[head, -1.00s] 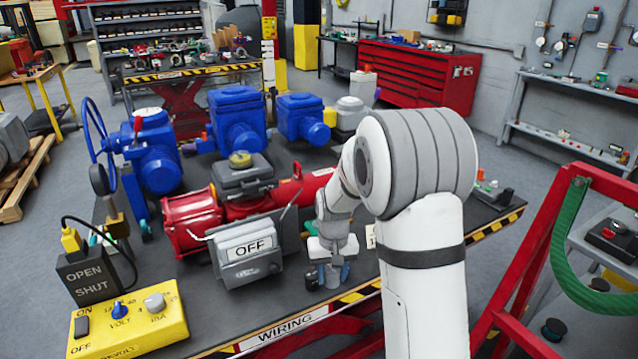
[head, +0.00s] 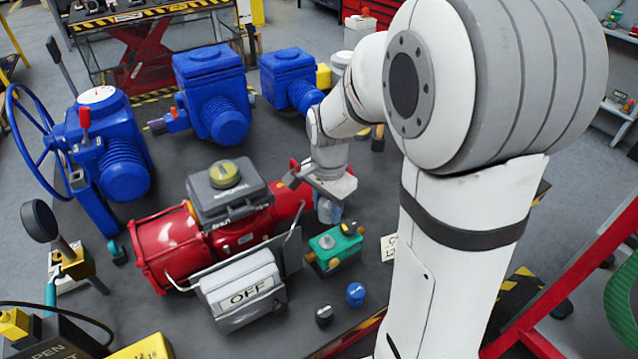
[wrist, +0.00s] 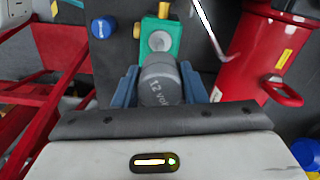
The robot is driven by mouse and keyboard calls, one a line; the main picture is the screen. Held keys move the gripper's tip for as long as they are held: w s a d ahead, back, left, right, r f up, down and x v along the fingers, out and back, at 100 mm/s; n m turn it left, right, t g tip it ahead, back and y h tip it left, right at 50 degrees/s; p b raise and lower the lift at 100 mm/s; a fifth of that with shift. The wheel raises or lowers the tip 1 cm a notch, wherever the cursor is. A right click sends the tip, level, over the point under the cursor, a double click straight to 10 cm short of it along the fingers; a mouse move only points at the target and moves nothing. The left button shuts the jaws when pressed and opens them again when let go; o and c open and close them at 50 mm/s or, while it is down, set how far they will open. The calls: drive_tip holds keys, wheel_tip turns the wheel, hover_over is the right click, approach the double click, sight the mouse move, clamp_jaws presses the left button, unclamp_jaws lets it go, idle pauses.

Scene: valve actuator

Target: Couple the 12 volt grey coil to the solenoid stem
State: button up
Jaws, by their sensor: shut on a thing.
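The grey coil (wrist: 162,84), lettered "12 volt", is between the two blue fingers of my gripper (wrist: 160,76) in the wrist view. My gripper is shut on it. In the head view my gripper (head: 328,208) is raised behind the green valve body (head: 347,243), and the coil is hard to make out there. The silver solenoid stem (head: 326,242) stands on top of the green body. In the wrist view the stem (wrist: 159,41) shows just beyond the coil, which is apart from it as far as I can tell.
A blue coil (head: 355,294) and a black coil (head: 324,315) stand near the table's front edge. Blue actuators (head: 214,95) stand behind.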

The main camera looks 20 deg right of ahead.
sight(326, 236)
drive_tip(key=shift+w, duration=0.1)
drive_tip(key=shift+r, duration=0.1)
drive_tip(key=shift+f, duration=0.2)
drive_tip(key=shift+f+b, duration=2.35)
drive_tip(key=shift+f, duration=0.4)
drive_tip(key=shift+f+b, duration=1.5)
drive_tip(key=shift+f, duration=0.25)
drive_tip(key=o, duration=1.1)
drive_tip(key=shift+r, duration=0.1)
